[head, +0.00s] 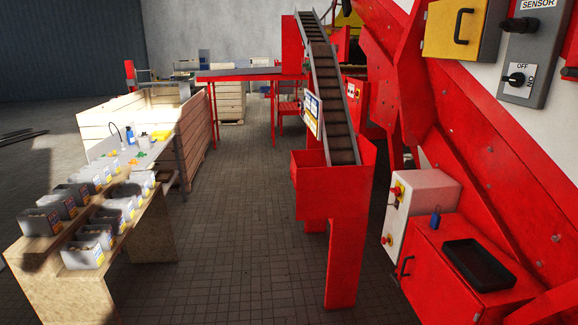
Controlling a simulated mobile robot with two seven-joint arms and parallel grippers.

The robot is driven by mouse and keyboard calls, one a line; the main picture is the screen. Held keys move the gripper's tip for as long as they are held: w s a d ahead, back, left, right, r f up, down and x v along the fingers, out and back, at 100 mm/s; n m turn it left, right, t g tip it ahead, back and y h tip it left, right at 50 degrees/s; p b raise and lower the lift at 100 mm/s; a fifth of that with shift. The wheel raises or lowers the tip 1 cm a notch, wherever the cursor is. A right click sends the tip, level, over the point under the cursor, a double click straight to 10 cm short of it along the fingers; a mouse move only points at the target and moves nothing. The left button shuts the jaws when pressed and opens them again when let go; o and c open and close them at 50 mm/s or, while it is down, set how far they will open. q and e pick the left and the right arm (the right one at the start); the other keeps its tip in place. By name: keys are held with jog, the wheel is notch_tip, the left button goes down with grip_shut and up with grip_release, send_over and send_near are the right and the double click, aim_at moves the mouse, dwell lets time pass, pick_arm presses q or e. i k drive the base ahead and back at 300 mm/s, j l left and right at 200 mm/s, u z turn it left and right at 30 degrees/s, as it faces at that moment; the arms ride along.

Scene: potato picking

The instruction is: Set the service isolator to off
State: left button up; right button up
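The service isolator appears to be the grey box (537,58) at the upper right, fixed to the red machine frame. It carries a black rotary knob (516,79) on a white plate marked OFF at the top, with a second marking at the right that is hard to read. The knob's handle looks roughly level, pointing left to right, not up at OFF. Above it is a second dark knob (520,24) under a label reading SENSOR. Neither of my grippers is in view.
A yellow-fronted box (462,28) with a black handle sits left of the isolator. Below are a white box (425,200) with red buttons and a black tray (478,265). A wooden bench (45,285) with bins is left. The tiled floor between is clear.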

aim_at(396, 191)
jog(key=i+j, duration=0.1)
jog(key=i, duration=2.05)
jog(key=i+j+z, duration=0.2)
jog(key=i+z, duration=0.2)
jog(key=i, duration=0.2)
jog(key=i+j+z, duration=0.4)
jog(key=i, duration=0.15)
jog(key=i+j+z, duration=0.4)
jog(key=i+j, duration=0.1)
jog(key=j, duration=0.05)
